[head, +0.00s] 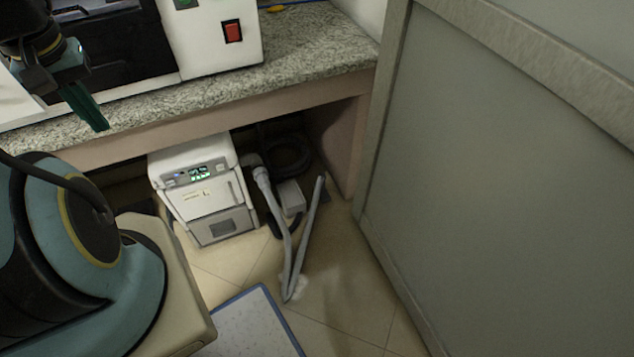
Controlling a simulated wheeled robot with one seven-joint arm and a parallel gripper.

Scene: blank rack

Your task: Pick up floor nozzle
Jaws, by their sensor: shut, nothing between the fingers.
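A white boxy unit (205,190) with a small lit display stands on the floor under the counter. A grey hose (272,205) runs from its right side down to the floor and meets a second straight grey tube (305,235) in a V shape. A pale, blurred piece (293,286) lies at the bottom of the V. A small grey block (291,197) sits beside the hose. I cannot tell which of these is the floor nozzle. My gripper (97,123) is at the upper left in front of the counter edge, shut and empty, well away from the hose and tubes.
A granite counter (310,55) carries a white machine with a red switch (233,31). A large grey panel (500,170) closes off the right side. A blue-edged mat (250,325) lies on the tiles. Floor between mat and panel is clear. A dark coil (290,155) lies under the counter.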

